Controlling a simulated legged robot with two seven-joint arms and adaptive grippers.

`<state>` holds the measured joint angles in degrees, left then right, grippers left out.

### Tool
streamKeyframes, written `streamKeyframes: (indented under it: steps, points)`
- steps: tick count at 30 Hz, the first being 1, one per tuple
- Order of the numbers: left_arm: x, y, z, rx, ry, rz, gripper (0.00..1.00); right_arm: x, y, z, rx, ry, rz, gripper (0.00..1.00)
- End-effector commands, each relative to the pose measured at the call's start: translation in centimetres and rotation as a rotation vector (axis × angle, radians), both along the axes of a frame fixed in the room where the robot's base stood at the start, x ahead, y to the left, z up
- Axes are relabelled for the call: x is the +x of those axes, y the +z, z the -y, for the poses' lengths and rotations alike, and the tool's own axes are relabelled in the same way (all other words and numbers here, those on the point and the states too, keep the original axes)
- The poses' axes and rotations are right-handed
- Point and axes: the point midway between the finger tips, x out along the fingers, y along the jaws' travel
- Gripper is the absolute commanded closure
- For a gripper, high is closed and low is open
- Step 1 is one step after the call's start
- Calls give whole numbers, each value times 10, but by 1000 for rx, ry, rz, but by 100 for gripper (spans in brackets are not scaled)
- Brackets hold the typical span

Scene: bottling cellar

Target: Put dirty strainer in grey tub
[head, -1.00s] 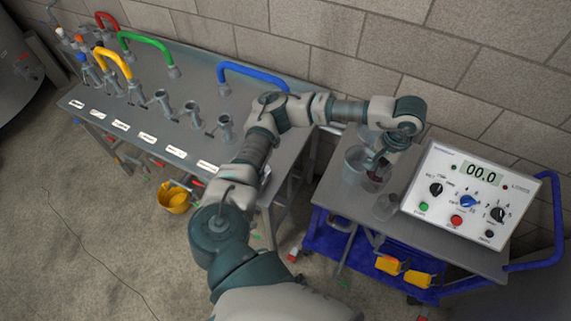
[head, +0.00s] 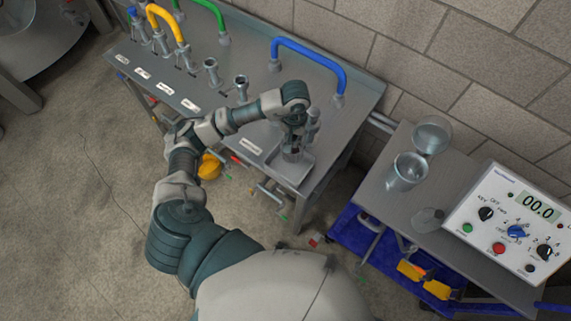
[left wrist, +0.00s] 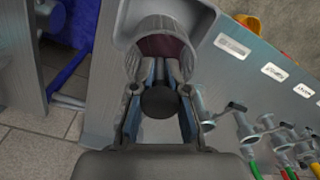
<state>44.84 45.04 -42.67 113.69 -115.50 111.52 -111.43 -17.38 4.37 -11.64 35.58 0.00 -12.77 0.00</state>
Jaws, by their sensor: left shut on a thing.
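My left gripper (head: 292,138) points down over the right end of the steel bench, above a shallow square grey tub (head: 290,175). In the left wrist view, my left gripper (left wrist: 160,78) is shut on the dirty strainer, whose dark round end (left wrist: 159,101) shows between the fingers. A maroon surface (left wrist: 165,46) shows beyond the fingertips, inside a grey rim; I cannot tell whether it belongs to the strainer. The fingers hide much of the strainer, and I cannot tell whether it touches the tub. My right gripper is not in view.
The bench (head: 225,125) carries several upright taps with labels and a blue arched handle (head: 305,55). Right of a gap stands a cart (head: 385,205) with clear cups (head: 407,172) and a control box (head: 515,225). A yellow bucket (head: 210,165) hangs below the bench edge.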

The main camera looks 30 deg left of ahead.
Motion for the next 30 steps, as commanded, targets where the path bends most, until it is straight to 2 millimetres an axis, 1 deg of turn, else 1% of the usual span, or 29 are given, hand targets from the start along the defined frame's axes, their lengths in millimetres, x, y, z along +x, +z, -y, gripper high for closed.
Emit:
streamKeyframes:
  steps: [3, 7, 9, 12, 16, 21, 25, 30]
  points:
    - [-4, -20, -7, 1, 20, -7, 100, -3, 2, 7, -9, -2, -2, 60]
    - [-4, -49, -13, -4, 21, -8, 100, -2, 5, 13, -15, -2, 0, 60]
    - [-4, -60, -14, -5, 21, -6, 100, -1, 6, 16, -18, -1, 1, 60]
    - [-3, -69, -17, -7, 20, -3, 100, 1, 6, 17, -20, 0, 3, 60]
    - [-3, -82, -16, -7, 20, -4, 100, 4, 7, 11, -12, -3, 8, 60]
    - [-3, -105, -12, -3, 20, -4, 100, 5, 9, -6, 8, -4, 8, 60]
    - [-2, -106, -9, 0, 18, -2, 100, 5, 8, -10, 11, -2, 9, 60]
    - [-2, -107, -10, -1, 18, -2, 100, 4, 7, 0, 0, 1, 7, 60]
